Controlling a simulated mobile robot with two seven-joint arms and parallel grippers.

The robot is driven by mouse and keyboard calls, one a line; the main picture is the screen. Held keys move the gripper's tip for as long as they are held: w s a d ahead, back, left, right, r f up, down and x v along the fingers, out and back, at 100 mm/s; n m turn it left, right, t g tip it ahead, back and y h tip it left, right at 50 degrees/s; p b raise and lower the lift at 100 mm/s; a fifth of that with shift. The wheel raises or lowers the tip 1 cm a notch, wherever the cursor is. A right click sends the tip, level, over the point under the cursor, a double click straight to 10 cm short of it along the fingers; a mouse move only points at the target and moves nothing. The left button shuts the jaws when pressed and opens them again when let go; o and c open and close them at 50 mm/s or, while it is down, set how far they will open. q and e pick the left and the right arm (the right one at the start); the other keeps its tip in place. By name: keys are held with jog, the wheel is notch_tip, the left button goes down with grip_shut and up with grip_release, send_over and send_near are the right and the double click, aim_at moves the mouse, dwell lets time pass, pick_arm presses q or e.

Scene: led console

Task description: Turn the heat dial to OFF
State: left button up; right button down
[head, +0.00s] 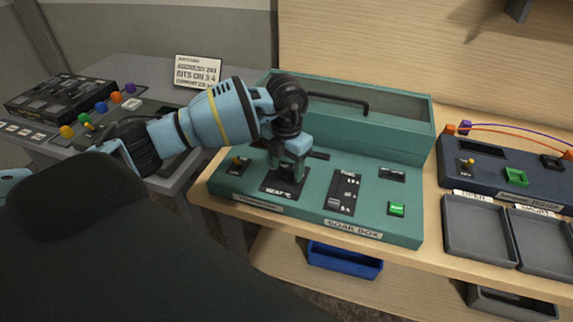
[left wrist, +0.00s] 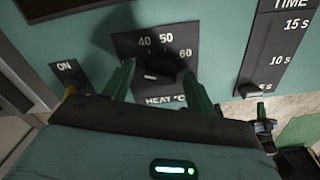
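The teal soak box (head: 385,225) stands on the wooden bench. Its black heat panel (head: 283,187) is partly covered by my left gripper (head: 288,170), which points down over it. In the left wrist view the black heat dial knob (left wrist: 158,76) sits below the marks 40, 50 and 60, above the label "HEAT °C". The two green fingers of my left gripper (left wrist: 158,72) are apart, one on each side of the knob, with gaps visible. The OFF mark is not visible. My right gripper is not in view.
An ON switch (head: 237,165) is left of the heat panel; a time slider panel (head: 343,192) and a green button (head: 397,209) are right of it. The box lid handle (head: 338,102) is behind. Grey trays (head: 478,255) and a dark blue console (head: 480,178) stand at right.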

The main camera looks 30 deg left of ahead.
aim_at(286, 168)
pick_arm(q)
jog(key=shift+r, duration=0.15)
notch_tip(286, 168, up, 8)
jog(key=shift+f, duration=0.2)
dwell(0.4)
dwell(0.4)
